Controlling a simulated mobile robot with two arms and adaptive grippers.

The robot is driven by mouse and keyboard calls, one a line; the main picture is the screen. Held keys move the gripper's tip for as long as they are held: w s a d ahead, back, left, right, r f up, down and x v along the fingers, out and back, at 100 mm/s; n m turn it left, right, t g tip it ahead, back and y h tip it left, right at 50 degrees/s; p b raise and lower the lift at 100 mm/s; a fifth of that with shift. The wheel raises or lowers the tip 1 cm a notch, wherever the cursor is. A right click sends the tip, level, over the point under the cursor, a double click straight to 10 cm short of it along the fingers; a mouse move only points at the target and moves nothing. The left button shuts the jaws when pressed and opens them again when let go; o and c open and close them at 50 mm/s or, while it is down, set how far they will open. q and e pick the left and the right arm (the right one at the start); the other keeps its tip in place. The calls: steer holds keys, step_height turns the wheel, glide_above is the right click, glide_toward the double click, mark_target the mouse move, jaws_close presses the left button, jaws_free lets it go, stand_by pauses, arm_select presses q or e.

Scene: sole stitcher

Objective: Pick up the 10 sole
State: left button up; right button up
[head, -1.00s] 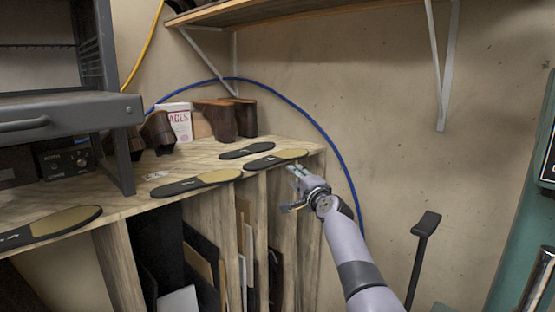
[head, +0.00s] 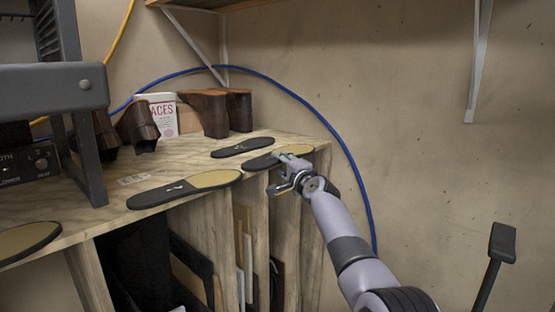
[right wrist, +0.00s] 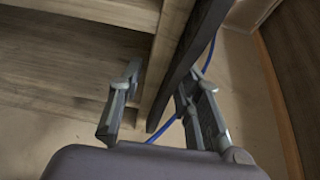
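Several dark soles with tan parts lie on the wooden bench: a near sole (head: 186,189), a small dark sole (head: 242,147) at the back, a sole at the right end (head: 258,161), and a partly cut-off sole (head: 22,241) at far left. Their size marks are too small to read. My left gripper is out of view.
Brown shoe forms (head: 215,112) and a white-and-red box (head: 158,112) stand at the back of the wooden bench (head: 108,208). A grey machine (head: 55,90) stands at left. A blue cable (head: 335,140) curves along the wall. Boards stand in slots below.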

steer(key=shift+s+d+r, duration=0.4)
steer(key=shift+s+r, duration=0.1)
steer(key=shift+r, duration=0.05)
steer(key=shift+c, duration=0.3)
steer(key=shift+s+d+r, duration=0.15)
steer(key=shift+s+r, duration=0.05)
steer(key=shift+s, duration=0.1)
steer(key=shift+c, duration=0.7)
steer(key=shift+w+f, duration=0.15)
steer(key=shift+f, duration=0.05)
steer(key=shift+c, duration=1.2)
steer(key=shift+w+a+f, duration=0.1)
steer(key=shift+w+a, duration=0.05)
steer(key=shift+a, duration=0.1)
steer(key=shift+c, duration=1.5)
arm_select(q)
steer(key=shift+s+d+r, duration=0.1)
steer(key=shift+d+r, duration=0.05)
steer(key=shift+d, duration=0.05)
arm_select(e)
steer(key=shift+d, duration=0.1)
jaws_close()
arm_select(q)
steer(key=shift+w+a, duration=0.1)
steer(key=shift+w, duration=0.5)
